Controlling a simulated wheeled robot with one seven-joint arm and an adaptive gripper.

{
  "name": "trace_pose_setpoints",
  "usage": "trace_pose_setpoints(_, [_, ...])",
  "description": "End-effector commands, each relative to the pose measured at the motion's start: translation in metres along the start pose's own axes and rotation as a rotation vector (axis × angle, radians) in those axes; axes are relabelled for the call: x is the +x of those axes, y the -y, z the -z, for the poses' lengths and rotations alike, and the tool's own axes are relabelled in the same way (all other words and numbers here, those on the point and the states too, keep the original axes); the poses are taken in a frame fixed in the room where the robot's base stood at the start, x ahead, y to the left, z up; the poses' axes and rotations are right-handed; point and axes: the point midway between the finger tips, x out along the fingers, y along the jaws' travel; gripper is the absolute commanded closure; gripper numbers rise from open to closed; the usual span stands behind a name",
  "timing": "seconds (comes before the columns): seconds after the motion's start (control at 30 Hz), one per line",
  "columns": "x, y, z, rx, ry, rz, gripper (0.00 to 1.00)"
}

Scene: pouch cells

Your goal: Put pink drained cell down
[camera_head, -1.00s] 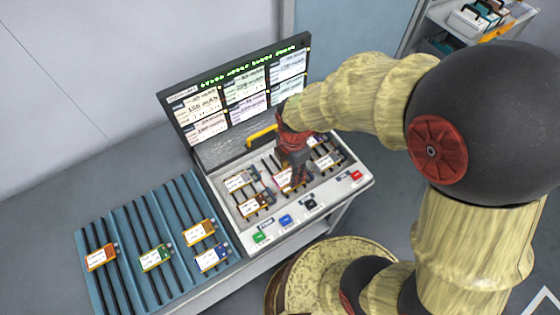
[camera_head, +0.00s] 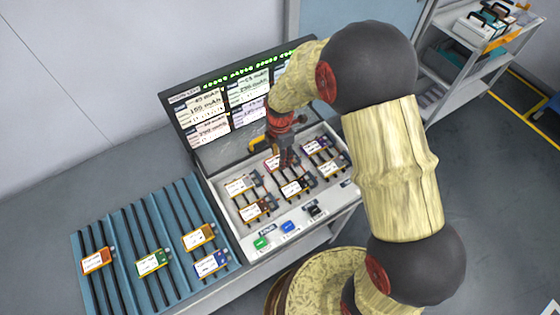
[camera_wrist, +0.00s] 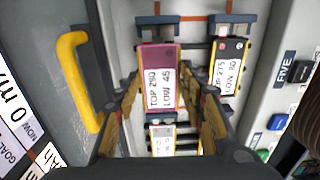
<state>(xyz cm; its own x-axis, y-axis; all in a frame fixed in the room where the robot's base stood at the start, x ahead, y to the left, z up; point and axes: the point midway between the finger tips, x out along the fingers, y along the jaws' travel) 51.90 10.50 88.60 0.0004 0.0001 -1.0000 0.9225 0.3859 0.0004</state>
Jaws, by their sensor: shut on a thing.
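The pink cell (camera_wrist: 158,75) lies between the two fingers of my gripper (camera_wrist: 165,108) in the wrist view, its label reading TOP 250 LOW 45. My gripper is shut on it. The cell's far end is close to a grey-blue terminal block (camera_wrist: 161,27); I cannot tell whether it touches or rests in the bay. In the head view my gripper (camera_head: 284,162) is low over the back row of the white tester (camera_head: 233,222), partly hiding the pink cell (camera_head: 271,163).
A dark-topped cell (camera_wrist: 230,65) sits close right of the gripper; another cell (camera_wrist: 161,140) lies nearer. The yellow handle (camera_wrist: 78,80) and open lid screen (camera_head: 200,115) stand behind. A blue ribbed rack (camera_head: 120,225) at left holds several cells. Coloured buttons (camera_head: 288,227) line the tester's front.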

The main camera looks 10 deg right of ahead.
Motion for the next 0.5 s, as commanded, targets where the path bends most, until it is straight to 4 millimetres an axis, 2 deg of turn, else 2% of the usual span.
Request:
trace_pose_setpoints(0.1, [0.020,0.000,0.000,0.000,0.000,0.001,0.82])
trace_pose_setpoints(0.2, [0.030,0.000,0.000,0.000,0.000,0.001,0.82])
trace_pose_setpoints(0.5, [0.031,0.000,0.000,0.000,0.000,-0.001,0.82])
